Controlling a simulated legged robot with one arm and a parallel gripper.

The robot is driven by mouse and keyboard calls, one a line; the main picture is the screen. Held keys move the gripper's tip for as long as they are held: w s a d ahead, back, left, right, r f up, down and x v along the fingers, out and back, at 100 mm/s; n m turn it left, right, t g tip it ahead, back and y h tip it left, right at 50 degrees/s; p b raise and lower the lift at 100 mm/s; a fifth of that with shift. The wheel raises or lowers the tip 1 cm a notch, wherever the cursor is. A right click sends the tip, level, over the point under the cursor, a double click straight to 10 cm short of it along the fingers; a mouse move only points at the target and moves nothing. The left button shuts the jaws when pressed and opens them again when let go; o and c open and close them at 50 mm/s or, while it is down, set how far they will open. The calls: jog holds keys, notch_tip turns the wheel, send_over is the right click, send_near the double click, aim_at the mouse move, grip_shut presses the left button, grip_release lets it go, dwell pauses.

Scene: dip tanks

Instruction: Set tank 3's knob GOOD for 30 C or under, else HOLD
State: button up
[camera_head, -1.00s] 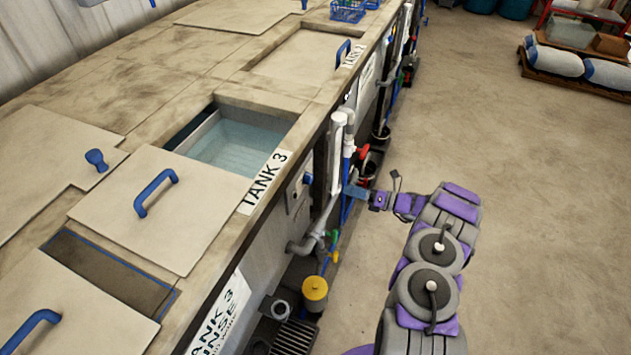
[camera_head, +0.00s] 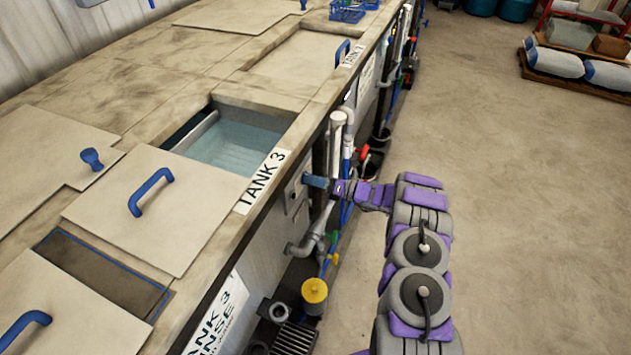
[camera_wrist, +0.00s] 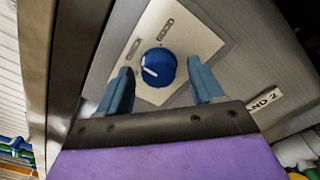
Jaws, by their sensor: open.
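A round blue knob (camera_wrist: 158,67) with a white pointer line sits on a pale plate (camera_wrist: 205,42) on the tank's front panel in the wrist view. The pointer is aimed toward the left and slightly up in that picture. My gripper (camera_wrist: 165,82) is open, with one blue finger on each side of the knob and the knob apparently just beyond the tips. In the head view my gripper (camera_head: 314,181) is at the front panel below the TANK 3 label (camera_head: 263,181). Tank 3 (camera_head: 235,142) is partly uncovered and holds pale blue liquid.
Grey pipes (camera_head: 318,232) and a yellow-capped container (camera_head: 314,291) are below my gripper along the tank front. A lid with a blue handle (camera_head: 150,192) lies near the tank opening.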

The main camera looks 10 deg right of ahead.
jog(key=shift+c, duration=0.4)
jog(key=c, duration=1)
jog(key=shift+n, duration=0.4)
jog(key=shift+s+a+n+h+b, duration=0.15)
jog(key=shift+n+b, duration=1.35)
jog(key=shift+n, duration=1.2)
jog(key=shift+d+n+h+b, duration=0.15)
jog(key=shift+n+b, duration=1.3)
jog(key=shift+n, duration=1.25)
